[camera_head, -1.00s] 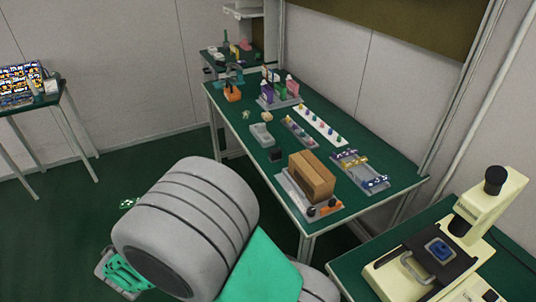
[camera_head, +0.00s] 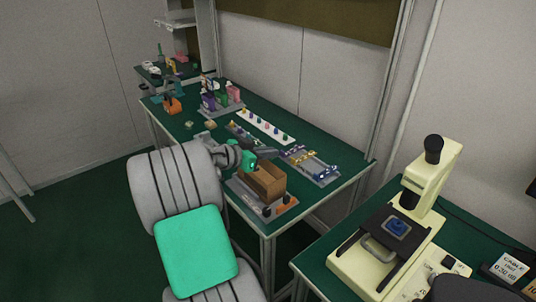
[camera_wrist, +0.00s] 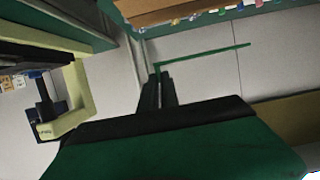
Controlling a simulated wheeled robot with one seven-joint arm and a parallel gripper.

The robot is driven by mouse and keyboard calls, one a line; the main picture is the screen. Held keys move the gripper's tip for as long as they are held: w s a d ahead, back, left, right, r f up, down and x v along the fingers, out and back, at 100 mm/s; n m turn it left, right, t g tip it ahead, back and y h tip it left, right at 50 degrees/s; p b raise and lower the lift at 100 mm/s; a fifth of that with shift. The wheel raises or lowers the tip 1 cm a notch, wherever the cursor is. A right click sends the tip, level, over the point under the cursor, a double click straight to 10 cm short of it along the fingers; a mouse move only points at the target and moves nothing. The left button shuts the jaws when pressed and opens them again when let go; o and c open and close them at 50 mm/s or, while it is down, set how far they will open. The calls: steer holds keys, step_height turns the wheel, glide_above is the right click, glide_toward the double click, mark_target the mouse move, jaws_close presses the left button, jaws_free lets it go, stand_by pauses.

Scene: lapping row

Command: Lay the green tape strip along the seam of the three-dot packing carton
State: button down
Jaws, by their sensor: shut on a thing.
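My gripper (camera_head: 266,153) is in the air just above and behind the brown packing carton (camera_head: 271,187) in the head view. In the wrist view, my gripper's dark fingers (camera_wrist: 157,72) are shut on one end of the thin green tape strip (camera_wrist: 205,57). The strip sticks out to the right, straight and free. The carton stands on a grey board with orange and dark parts on the green bench. My arm and gripper cover part of the carton. I cannot make out its dots. A brown edge, likely the carton, shows at the top of the wrist view.
A tray with blue and yellow parts (camera_head: 314,167) lies right of the carton. A white strip with coloured pegs (camera_head: 266,127) and several holders (camera_head: 220,98) are farther back. A cream microscope-like machine (camera_head: 395,235) stands on the right bench.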

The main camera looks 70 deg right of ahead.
mark_target(268, 177)
steer(key=shift+w+f+b, duration=0.1)
steer(key=shift+f+b, duration=1.9)
steer(key=shift+f, duration=1.35)
steer(key=c, duration=1.5)
jaws_free()
steer(key=v, duration=0.8)
